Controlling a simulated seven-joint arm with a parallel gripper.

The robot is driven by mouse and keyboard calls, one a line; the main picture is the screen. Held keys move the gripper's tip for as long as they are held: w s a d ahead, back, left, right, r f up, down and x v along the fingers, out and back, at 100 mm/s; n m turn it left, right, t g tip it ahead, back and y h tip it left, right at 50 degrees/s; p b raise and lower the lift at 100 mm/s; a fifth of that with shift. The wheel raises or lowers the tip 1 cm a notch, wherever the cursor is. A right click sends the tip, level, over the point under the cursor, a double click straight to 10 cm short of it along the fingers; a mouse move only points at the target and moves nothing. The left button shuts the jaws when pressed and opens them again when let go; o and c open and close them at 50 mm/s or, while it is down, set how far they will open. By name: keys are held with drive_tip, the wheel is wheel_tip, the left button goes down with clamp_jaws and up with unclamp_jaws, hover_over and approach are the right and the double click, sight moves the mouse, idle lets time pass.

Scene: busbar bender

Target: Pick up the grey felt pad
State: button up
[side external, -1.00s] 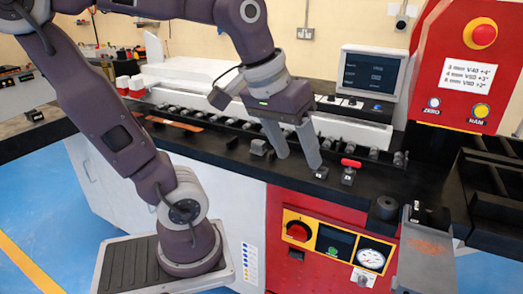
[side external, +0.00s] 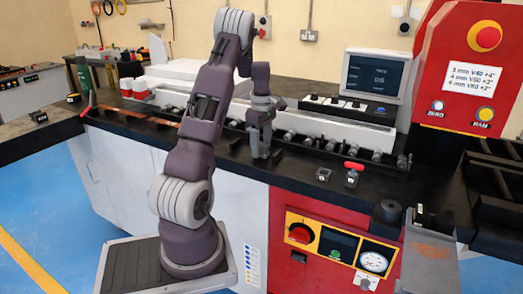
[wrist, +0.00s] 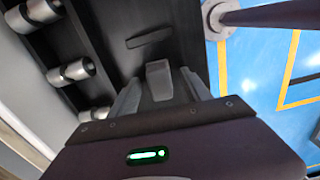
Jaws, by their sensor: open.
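A small light-grey block (wrist: 158,80), which looks like the grey felt pad, lies on the dark bench in the wrist view. It sits between the two fingers of my gripper (wrist: 157,88), one on each side of it. I cannot tell if either finger touches it. In the side view my gripper (side external: 261,151) points down, low over the black bench top, in front of the roller row. The pad cannot be made out clearly there, beside the dark fingers. My gripper is open.
Rollers (side external: 310,141) run along the bench behind my gripper; they also show in the wrist view (wrist: 73,71). A flat dark piece (wrist: 150,38) lies beyond the pad.

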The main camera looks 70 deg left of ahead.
sight(262, 143)
clamp_jaws()
idle(0.3)
wheel_tip(262, 143, up, 10)
idle(0.4)
